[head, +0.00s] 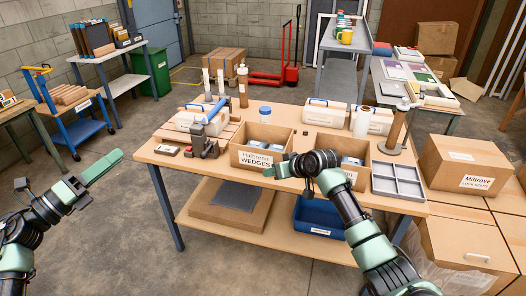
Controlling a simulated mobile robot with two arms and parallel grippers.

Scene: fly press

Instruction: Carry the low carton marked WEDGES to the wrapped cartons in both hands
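The low open carton marked WEDGES (254,163) stands on the near middle of the wooden workbench (190,170). White and blue contents show inside it. My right gripper (270,172) reaches in from the right, its tip in front of the carton's lower right corner; I cannot tell whether it touches. My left gripper (106,167) is off to the left over the floor, clear of the bench and empty. The finger gap is not clear on either gripper. At the lower right, large cartons (455,240) have clear film around their lower part.
A second open carton (352,177) stands right of WEDGES, partly behind my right arm. A grey divided tray (397,182) and a stand (393,146) are further right. Open floor (110,235) lies left of the bench.

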